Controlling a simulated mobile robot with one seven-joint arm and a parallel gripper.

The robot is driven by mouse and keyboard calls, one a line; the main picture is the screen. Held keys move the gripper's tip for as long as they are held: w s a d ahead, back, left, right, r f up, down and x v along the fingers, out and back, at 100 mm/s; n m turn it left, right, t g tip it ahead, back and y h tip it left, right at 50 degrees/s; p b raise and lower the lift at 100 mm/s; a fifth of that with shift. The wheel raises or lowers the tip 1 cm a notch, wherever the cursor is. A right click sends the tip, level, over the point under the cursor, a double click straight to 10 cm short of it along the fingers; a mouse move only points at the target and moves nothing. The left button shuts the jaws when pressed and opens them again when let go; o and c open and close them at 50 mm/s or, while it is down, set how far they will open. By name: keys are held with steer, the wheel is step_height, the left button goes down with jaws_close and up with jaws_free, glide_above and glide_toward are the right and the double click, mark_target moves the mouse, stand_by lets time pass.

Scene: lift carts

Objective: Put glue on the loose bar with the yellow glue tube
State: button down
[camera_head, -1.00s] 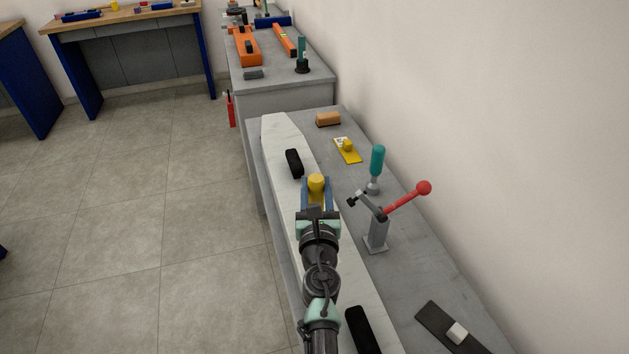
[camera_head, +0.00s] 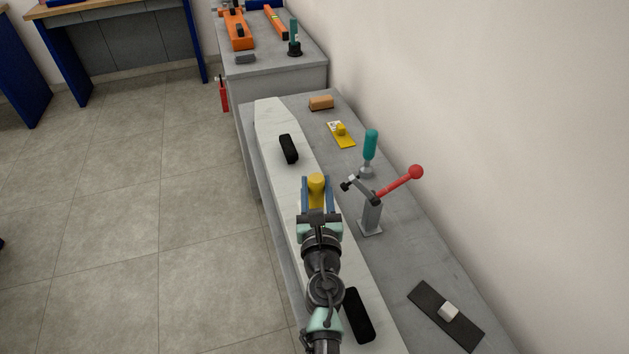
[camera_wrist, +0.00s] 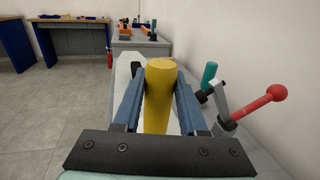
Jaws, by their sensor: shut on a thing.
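The yellow glue tube (camera_head: 317,184) is upright between the blue fingers of my gripper (camera_head: 317,192), which is shut on it over the long white board. It also shows in the wrist view (camera_wrist: 160,95), where the gripper's fingers (camera_wrist: 157,100) flank it. Its lower end is hidden. Two black bars lie on the board (camera_head: 272,118): a far bar (camera_head: 288,148) beyond the gripper and a near bar (camera_head: 358,315) beside my arm. I cannot tell which bar is the loose one. No glue shows on either.
Right of the board stand a red-handled clamp (camera_head: 372,212) and a teal-handled tool (camera_head: 370,148). A yellow item (camera_head: 341,135), a tan block (camera_head: 321,103) and a dark plate (camera_head: 445,318) with a white block lie on the grey bench. The wall is close on the right; the floor is open on the left.

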steer(key=shift+s+d+p, duration=0.2)
steer(key=shift+s, duration=0.4)
steer(key=shift+s+d+p, duration=0.2)
steer(key=shift+s, duration=0.35)
steer(key=shift+s+d, duration=0.2)
steer(key=shift+s, duration=0.45)
steer(key=s, duration=0.2)
steer(key=s+d+p, duration=0.1)
steer(key=s, duration=0.1)
steer(key=shift+s+d, duration=0.15)
steer(key=shift+d, duration=0.05)
steer(key=shift+r, duration=0.1)
step_height(320, 180, up, 7)
steer(key=p, duration=0.6)
steer(key=shift+p, duration=0.4)
steer(key=shift+s, duration=0.1)
